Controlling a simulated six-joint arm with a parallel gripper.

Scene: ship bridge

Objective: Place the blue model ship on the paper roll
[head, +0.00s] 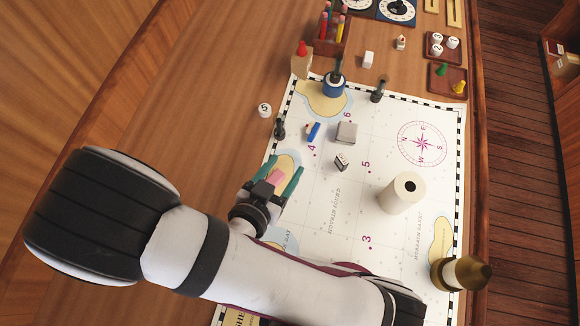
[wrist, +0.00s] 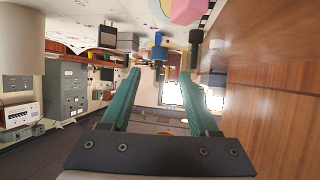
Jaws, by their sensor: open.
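The blue model ship (head: 314,131) lies on the chart, up and to the right of my gripper in the head view. It also shows in the wrist view (wrist: 158,49), beyond the fingertips. The white paper roll (head: 402,192) stands upright on the right half of the chart, its dark core hole facing up. It appears at the left edge of the wrist view (wrist: 22,40). My gripper (head: 286,168) is open with green fingers, low over the left side of the chart. Nothing is held between the fingers (wrist: 159,76). The ship is apart from both the gripper and the roll.
A pink block (head: 275,177) shows near my fingers. The chart's middle is mostly clear.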

